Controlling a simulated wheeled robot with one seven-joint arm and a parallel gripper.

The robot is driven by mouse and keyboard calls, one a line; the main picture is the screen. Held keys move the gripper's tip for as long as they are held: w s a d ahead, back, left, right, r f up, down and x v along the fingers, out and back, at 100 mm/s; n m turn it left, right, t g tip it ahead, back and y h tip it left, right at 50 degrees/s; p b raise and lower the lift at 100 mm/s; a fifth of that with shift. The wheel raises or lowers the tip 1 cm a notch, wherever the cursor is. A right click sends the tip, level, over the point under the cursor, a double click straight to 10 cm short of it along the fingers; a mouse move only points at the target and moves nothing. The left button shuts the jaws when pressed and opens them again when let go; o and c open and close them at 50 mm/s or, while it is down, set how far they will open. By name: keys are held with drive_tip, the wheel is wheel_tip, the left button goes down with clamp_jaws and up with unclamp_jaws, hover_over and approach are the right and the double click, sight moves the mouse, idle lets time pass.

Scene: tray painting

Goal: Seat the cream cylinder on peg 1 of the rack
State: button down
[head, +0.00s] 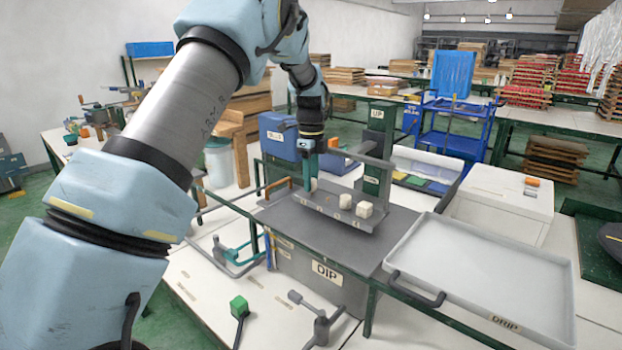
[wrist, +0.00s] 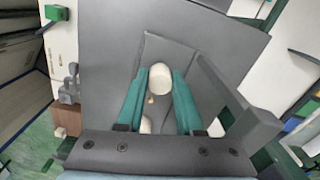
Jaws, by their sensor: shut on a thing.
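My gripper (head: 309,178) points down over the left part of the grey rack (head: 330,222), its teal fingers shut on a cream cylinder (head: 314,185). In the wrist view the cylinder (wrist: 159,80) sits between the fingertips of my gripper (wrist: 160,88). The rack's front edge bears small number labels, too small to read. The cylinder is at or just above the rack; I cannot tell whether it touches. The peg under it is hidden.
Two more cream pieces (head: 345,201) (head: 364,210) stand on the rack to the right. The rack is over the grey DIP tank (head: 310,280). A pale DRIP tray (head: 490,270) lies to the right.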

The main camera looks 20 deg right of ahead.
sight(313, 179)
drive_tip(key=shift+f, duration=0.3)
drive_tip(key=shift+c, duration=1.8)
unclamp_jaws()
drive_tip(key=shift+o, duration=1.2)
drive_tip(key=shift+r, duration=0.2)
drive_tip(key=shift+d+r+p, duration=0.15)
drive_tip(key=shift+r+p, duration=0.95)
drive_tip(key=shift+r, duration=0.45)
drive_tip(key=shift+d+r+p, duration=0.1)
drive_tip(key=shift+r+p, duration=0.95)
drive_tip(key=shift+r, duration=0.5)
drive_tip(key=shift+c, duration=0.4)
